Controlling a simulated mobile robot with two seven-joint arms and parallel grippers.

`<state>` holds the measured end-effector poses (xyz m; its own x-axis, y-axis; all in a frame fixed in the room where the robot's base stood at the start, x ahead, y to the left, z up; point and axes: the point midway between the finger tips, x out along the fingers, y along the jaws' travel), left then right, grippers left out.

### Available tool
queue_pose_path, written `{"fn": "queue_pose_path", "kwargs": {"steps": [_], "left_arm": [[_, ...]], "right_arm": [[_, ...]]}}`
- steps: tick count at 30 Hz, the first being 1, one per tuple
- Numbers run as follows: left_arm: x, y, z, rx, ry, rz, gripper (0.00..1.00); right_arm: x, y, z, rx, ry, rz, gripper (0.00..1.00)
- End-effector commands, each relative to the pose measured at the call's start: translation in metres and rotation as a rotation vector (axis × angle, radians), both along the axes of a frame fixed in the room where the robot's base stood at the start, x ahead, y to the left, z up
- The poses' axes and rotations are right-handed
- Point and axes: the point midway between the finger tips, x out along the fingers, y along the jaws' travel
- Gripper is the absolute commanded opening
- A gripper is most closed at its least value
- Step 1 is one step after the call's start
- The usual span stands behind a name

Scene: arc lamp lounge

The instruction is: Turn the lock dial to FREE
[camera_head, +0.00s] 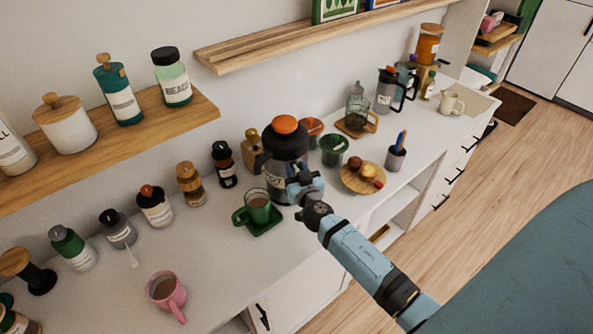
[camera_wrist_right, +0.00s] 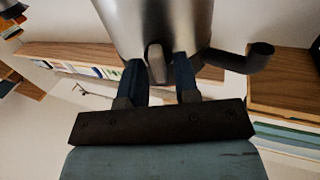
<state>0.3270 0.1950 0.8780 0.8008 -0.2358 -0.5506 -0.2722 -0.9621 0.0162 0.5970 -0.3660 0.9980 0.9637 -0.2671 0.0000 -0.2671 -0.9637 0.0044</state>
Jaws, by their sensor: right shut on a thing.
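A dark metal canister (camera_head: 287,143) with an orange knob on its lid stands on the white counter. My right gripper (camera_head: 300,180) reaches its front from the lower right. In the wrist view the canister's steel body (camera_wrist_right: 150,20) fills the top. The dial is hidden behind the gripper in the head view. No FREE mark or pointer is readable. My left gripper is not in view.
A green mug (camera_head: 257,206) on a green coaster stands just left of the gripper. A round wooden board (camera_head: 350,184) with food is to its right. Bottles line the wall side. A pink mug (camera_head: 164,288) stands at the front left, with clear counter (camera_head: 215,255) beside it.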

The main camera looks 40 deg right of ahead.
Motion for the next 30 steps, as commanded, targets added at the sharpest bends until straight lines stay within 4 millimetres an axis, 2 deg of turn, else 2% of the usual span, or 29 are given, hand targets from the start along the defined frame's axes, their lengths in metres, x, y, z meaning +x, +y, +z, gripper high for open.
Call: {"fn": "queue_pose_path", "kwargs": {"steps": [11, 30], "left_arm": [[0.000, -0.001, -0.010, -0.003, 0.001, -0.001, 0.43], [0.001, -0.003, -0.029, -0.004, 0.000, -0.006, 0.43]], "right_arm": [[0.000, 0.001, -0.002, -0.143, 0.039, 0.000, 0.06], [0.001, 0.005, -0.003, -0.712, 0.197, -0.001, 0.06]]}}
